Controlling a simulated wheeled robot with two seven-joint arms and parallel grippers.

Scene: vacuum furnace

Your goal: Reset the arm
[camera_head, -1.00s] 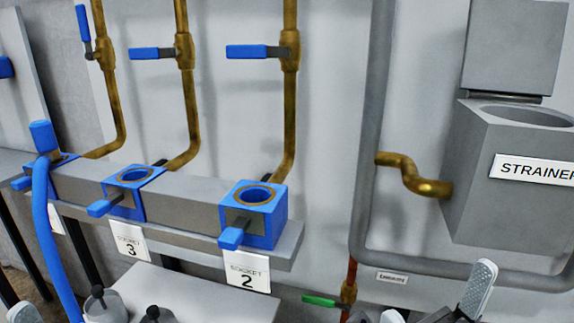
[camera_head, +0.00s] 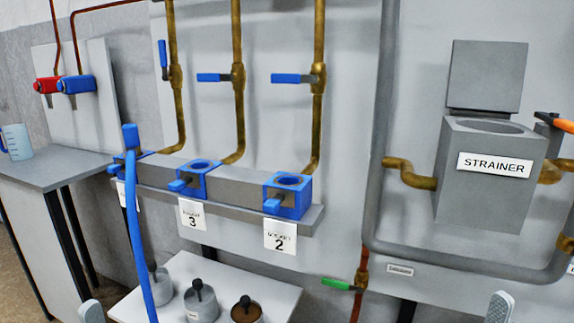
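A grey fingertip pad of my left gripper (camera_head: 92,311) shows at the bottom edge, left of the table with pots. A similar pad of my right gripper (camera_head: 500,306) shows at the bottom right, below the strainer. Only the tip of one finger of each is in view, with the rest cut off by the frame. I cannot tell whether either gripper is open or shut. I see nothing held at the visible tips.
The strainer box (camera_head: 480,205) has its lid up. Blue socket 2 (camera_head: 290,212) and socket 3 (camera_head: 193,183) sit on a wall rail. A blue hose (camera_head: 138,235) hangs at the left. Lidded pots (camera_head: 202,300) stand on a low table (camera_head: 283,294). A beaker (camera_head: 16,142) stands far left.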

